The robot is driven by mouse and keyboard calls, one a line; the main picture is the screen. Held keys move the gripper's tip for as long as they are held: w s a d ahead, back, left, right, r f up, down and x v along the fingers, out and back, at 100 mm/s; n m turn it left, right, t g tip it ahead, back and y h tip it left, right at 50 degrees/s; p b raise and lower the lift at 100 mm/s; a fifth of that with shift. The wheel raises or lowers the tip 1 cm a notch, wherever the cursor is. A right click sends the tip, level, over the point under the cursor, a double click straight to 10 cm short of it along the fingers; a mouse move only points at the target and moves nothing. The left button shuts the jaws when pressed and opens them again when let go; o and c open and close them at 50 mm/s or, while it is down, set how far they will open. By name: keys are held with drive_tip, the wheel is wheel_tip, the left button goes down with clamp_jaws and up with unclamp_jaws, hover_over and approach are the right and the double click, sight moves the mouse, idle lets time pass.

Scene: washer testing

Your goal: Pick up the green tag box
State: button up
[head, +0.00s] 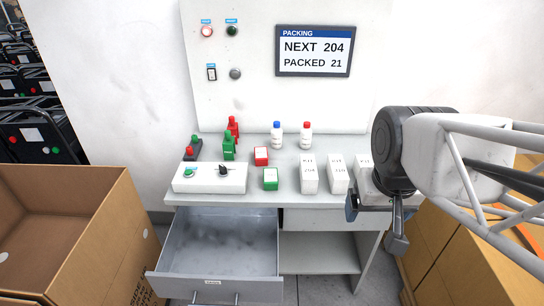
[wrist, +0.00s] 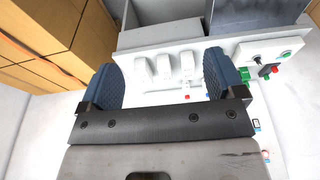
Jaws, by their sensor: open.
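The green tag box (head: 270,179), a small green block with a white top, sits near the table's front edge in the head view. It is between the white control box and the white cartons. My gripper (head: 374,222) is at the right end of the table, well to the right of the green tag box and apart from it. In the wrist view, my gripper (wrist: 163,75) is open, with nothing held between its blue pads. A green thing shows beside the right pad there, but I cannot tell whether it is the tag box.
White cartons (head: 309,174) stand between the green tag box and my gripper. A red tag box (head: 261,156), red and green stamps and two bottles (head: 277,135) are behind. The control box (head: 210,178) is left. An open drawer (head: 218,255) juts out below; a cardboard box (head: 110,235) stands left.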

drive_tip(key=w+a, duration=0.3)
drive_tip(key=w, duration=0.9)
drive_tip(key=g, duration=0.3)
hover_over(270, 175)
drive_tip(key=shift+n, duration=0.4)
drive_tip(key=f, duration=2.2)
drive_tip(key=shift+s+d+f, duration=0.25)
drive_tip(key=shift+f, duration=0.05)
drive_tip(key=shift+w+a+f, duration=0.3)
drive_tip(key=shift+f, duration=0.2)
drive_tip(key=shift+f, duration=1.25)
